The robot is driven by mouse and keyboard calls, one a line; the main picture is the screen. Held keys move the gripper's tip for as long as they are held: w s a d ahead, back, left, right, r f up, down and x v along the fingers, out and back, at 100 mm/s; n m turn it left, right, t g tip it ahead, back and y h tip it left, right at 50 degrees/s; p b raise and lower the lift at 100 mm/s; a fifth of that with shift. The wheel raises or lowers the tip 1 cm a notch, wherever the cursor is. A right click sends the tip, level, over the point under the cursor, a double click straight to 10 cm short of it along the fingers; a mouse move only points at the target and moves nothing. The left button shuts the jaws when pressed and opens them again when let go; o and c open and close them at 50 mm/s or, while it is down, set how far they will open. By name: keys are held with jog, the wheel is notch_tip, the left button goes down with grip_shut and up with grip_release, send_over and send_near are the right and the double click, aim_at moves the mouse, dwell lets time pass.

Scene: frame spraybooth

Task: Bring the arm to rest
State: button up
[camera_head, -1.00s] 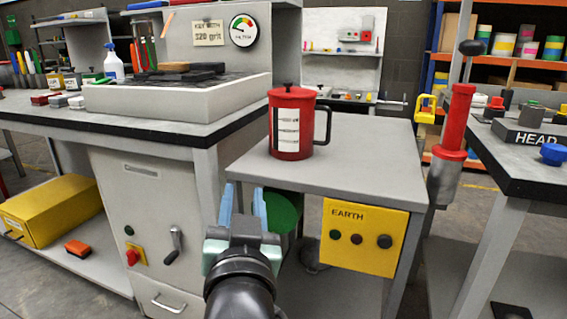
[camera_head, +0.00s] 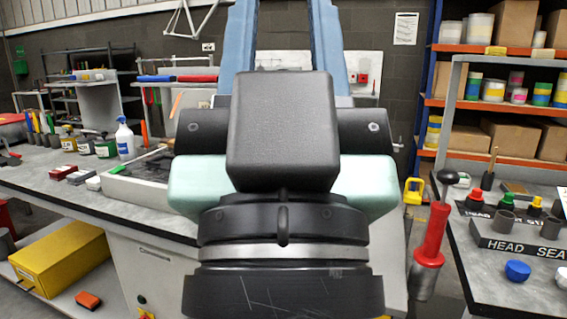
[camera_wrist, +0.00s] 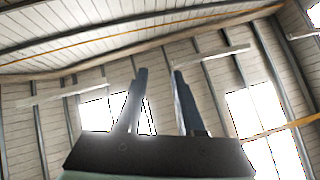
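My gripper (camera_head: 284,25) is raised close in front of the head camera, fingers pointing up. Its two blue fingers stand apart, and their tips run past the top edge of the head view. In the wrist view, my gripper (camera_wrist: 158,75) also shows its fingers apart with nothing between them. Behind them are only the roof, walls and bright windows. My wrist and gripper body hide the middle of the head view.
A bench (camera_head: 85,190) with a spray bottle (camera_head: 124,140) and jars is on the left. On the right, another bench (camera_head: 490,268) carries a blue cap (camera_head: 517,270) and a "HEAD SEA…" block (camera_head: 515,243). A red-handled tool (camera_head: 432,235) stands beside it. The air around the fingers looks clear.

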notch_tip(320, 180, up, 21)
jog(key=p, duration=1.8)
jog(key=shift+p, duration=0.3)
jog(key=shift+o, duration=0.8)
jog(key=shift+r, duration=0.15)
jog(key=shift+o, duration=0.2)
jog(key=shift+a, duration=0.1)
